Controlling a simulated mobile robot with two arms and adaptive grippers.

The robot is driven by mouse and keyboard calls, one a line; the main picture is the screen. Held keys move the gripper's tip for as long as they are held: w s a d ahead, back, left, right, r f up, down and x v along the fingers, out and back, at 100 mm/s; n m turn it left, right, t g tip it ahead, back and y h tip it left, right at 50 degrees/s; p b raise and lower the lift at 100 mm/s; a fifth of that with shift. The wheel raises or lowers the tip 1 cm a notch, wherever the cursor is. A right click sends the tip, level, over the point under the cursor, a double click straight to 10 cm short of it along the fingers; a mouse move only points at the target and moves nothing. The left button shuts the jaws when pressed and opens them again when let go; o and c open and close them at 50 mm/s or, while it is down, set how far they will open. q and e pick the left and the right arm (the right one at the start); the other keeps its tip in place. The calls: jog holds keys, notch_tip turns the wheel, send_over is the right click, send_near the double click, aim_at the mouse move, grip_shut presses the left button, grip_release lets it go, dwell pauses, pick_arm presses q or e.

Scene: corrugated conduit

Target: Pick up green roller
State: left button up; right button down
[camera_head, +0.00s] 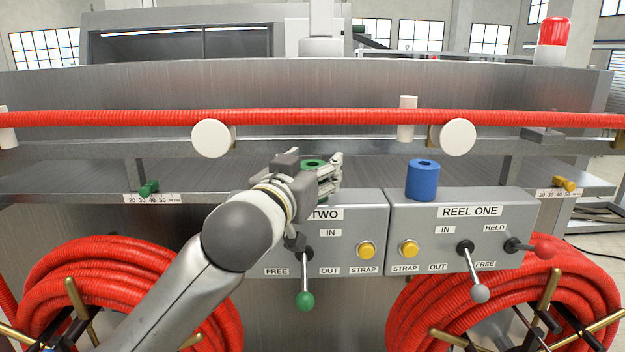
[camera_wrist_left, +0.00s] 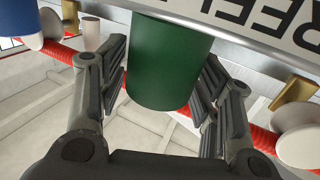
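The green roller (camera_head: 313,164) stands on top of the left control box, the one marked TWO, mostly hidden behind my left gripper (camera_head: 338,172). In the left wrist view the green roller (camera_wrist_left: 170,62) fills the space between the two fingers of my left gripper (camera_wrist_left: 163,95). The fingers are spread on either side of it. A narrow gap shows by the left finger; the right finger overlaps its edge, and contact there is unclear. The roller appears upright on the box. My right gripper is not in view.
A blue roller (camera_head: 422,180) stands on the REEL ONE box (camera_head: 462,232) to the right. A red conduit (camera_head: 330,117) runs across behind, past white round rollers (camera_head: 212,138). Levers, including a green-knobbed one (camera_head: 305,300), stick out in front. Red conduit coils (camera_head: 505,290) hang below.

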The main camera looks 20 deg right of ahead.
pick_arm(q)
jog(key=c, duration=0.7)
jog(key=shift+c, duration=0.3)
jog(key=shift+r, duration=0.15)
